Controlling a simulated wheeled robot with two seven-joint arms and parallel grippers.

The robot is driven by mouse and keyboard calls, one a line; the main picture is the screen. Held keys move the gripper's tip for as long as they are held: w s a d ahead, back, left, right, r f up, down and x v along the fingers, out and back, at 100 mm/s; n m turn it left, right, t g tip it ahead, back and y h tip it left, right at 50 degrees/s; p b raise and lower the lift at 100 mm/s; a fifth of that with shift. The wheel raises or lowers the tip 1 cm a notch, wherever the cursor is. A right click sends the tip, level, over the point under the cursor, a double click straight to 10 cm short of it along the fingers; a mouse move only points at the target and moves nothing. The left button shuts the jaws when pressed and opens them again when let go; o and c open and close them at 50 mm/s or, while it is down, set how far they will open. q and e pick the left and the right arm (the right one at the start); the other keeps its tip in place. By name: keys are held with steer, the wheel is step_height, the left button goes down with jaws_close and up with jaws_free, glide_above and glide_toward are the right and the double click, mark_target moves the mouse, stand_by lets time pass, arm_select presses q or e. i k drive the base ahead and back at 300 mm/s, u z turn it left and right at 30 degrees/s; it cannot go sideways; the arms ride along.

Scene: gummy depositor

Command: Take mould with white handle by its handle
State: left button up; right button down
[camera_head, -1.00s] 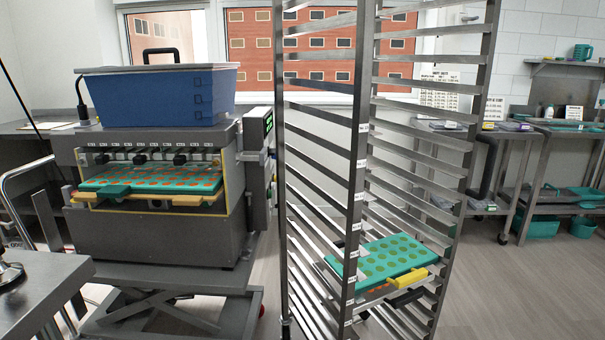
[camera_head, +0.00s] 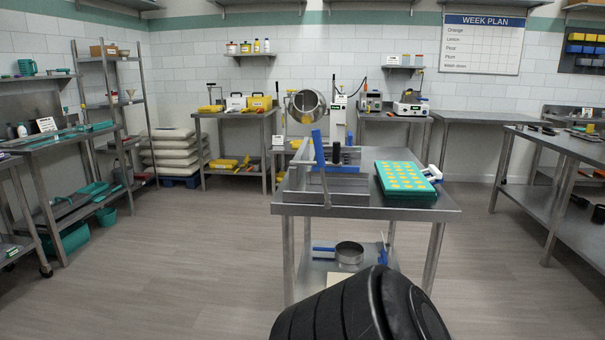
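A teal mould (camera_head: 405,178) with yellow-filled cavities lies flat on the right part of a steel table (camera_head: 447,212) in the middle of the room. A white handle (camera_head: 434,173) with blue parts shows at its right end. A black rounded arm part of mine fills the bottom centre, well in front of the table. No fingertips of either gripper show.
A steel frame device with a blue lever (camera_head: 318,150) stands on the table left of the mould. A round metal pan (camera_head: 349,252) lies on its lower shelf. Side tables stand left and right (camera_head: 566,145). The floor (camera_head: 190,235) left of the table is clear.

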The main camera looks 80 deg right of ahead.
mark_target(402, 179)
steer(key=z, duration=4.55)
steer(key=i, duration=2.8)
steer(key=u, duration=2.4)
